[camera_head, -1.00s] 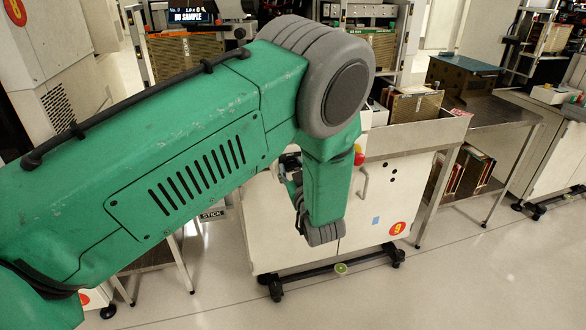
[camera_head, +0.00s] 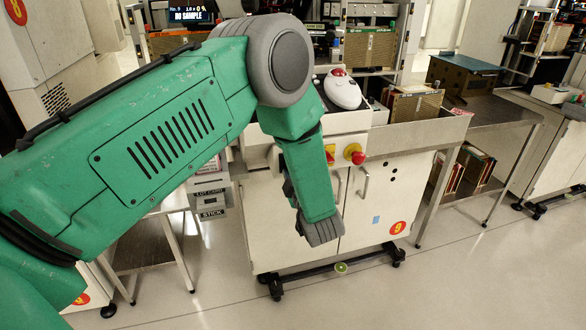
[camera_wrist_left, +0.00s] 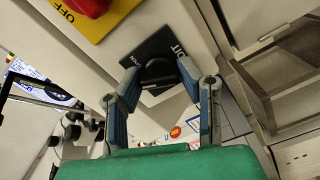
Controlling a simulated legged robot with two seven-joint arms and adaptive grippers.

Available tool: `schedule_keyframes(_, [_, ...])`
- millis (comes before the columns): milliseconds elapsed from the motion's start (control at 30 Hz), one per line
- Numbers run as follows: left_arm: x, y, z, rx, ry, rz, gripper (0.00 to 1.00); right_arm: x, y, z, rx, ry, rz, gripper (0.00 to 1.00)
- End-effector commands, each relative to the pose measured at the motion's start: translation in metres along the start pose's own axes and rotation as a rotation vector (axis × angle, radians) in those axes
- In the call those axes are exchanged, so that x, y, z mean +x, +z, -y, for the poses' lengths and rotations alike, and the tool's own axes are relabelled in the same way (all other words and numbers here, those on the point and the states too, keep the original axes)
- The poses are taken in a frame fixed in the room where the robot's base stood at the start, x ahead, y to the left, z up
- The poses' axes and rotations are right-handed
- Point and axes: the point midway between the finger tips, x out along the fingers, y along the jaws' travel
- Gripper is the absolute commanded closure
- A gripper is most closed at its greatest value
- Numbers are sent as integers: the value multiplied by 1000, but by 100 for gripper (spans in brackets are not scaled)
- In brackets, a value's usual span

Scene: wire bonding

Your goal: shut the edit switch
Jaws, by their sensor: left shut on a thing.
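The edit switch is a dark knob (camera_wrist_left: 158,72) on a black plate (camera_wrist_left: 145,52) whose partly covered lettering ends in "DIT", on the pale cabinet front in the left wrist view. My left gripper (camera_wrist_left: 163,70) has its two fingers closed in on the knob, one on each side. The fingertips partly cover the knob, and its exact turn angle is hard to tell. In the head view the switch and the fingertips are hidden behind my green left arm. My right gripper is not in view.
A red knob on a yellow plate (camera_wrist_left: 98,18) marked "OFF" sits close beside the switch. In the head view, a red button (camera_head: 357,156) is on the white cabinet (camera_head: 365,225). A white trackball (camera_head: 343,90) sits on top. Metal side tables (camera_head: 170,225) flank the cabinet.

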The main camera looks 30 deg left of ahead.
Motion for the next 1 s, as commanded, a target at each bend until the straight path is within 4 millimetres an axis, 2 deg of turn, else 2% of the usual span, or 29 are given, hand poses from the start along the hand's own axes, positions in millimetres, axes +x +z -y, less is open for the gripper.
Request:
schedule_keyframes(33, [-4,1,8,-35,-16,4,97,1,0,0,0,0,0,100])
schedule_keyframes(500, [-3,1,11,-354,-20,2,97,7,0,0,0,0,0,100])
schedule_keyframes(1000, [-2,2,12,-435,-20,2,97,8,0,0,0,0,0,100])
